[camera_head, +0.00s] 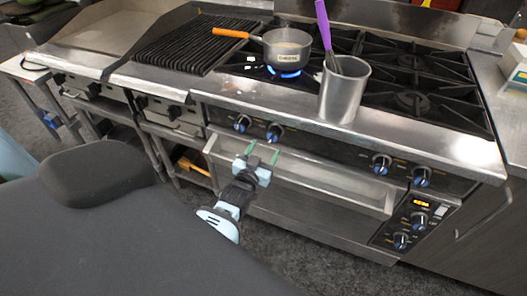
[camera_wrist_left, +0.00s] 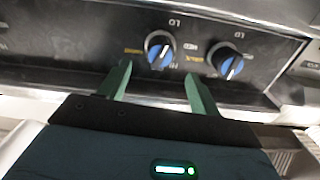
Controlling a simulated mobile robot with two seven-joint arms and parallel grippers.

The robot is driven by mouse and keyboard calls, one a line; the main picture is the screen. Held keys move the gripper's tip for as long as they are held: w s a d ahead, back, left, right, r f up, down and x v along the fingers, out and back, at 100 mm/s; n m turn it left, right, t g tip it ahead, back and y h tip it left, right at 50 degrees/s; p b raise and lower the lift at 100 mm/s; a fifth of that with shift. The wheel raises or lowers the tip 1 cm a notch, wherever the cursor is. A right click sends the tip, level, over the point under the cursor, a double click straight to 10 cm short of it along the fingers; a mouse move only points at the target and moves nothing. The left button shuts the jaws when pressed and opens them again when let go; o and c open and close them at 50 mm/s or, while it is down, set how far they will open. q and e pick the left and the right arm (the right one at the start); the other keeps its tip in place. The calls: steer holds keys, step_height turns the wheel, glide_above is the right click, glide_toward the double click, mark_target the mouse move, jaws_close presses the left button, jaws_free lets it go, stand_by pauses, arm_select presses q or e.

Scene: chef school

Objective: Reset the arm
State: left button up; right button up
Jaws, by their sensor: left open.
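My left gripper (camera_head: 262,154) is in front of the stove (camera_head: 300,118), just below two of its burner knobs. Its two green fingers are apart with nothing between them, also in the left wrist view (camera_wrist_left: 158,82). In that view a left knob (camera_wrist_left: 160,47) and a right knob (camera_wrist_left: 228,61), both blue and black, lie just past the fingertips; I see no clear contact. My right gripper is not in view.
A saucepan (camera_head: 287,48) with an orange handle stands over a lit blue flame (camera_head: 284,73). A metal canister (camera_head: 344,90) holding a purple-handled utensil (camera_head: 324,28) stands at the stove's front. An oven handle ledge (camera_head: 330,184) juts out below the knobs. Grey floor lies in front.

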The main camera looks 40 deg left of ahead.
arm_select(q)
steer(key=s+d+f+m+g+h+p, duration=0.1)
steer(key=s+d, duration=0.4)
steer(key=s, duration=0.7)
steer(key=s+d+f+m+g+h+p, duration=0.1)
steer(key=s+d+f+g, duration=0.4)
steer(key=s, duration=0.8)
steer(key=s+d+f+m+g+h+p, duration=0.1)
steer(key=s+d+f+g+h+p, duration=0.1)
steer(key=s, duration=1.1)
steer(key=d+f+h, duration=0.1)
steer(key=d+h, duration=0.1)
steer(key=d, duration=0.1)
steer(key=shift+f+m+g, duration=0.15)
steer(key=shift+m+g, duration=0.15)
steer(key=shift+g, duration=0.1)
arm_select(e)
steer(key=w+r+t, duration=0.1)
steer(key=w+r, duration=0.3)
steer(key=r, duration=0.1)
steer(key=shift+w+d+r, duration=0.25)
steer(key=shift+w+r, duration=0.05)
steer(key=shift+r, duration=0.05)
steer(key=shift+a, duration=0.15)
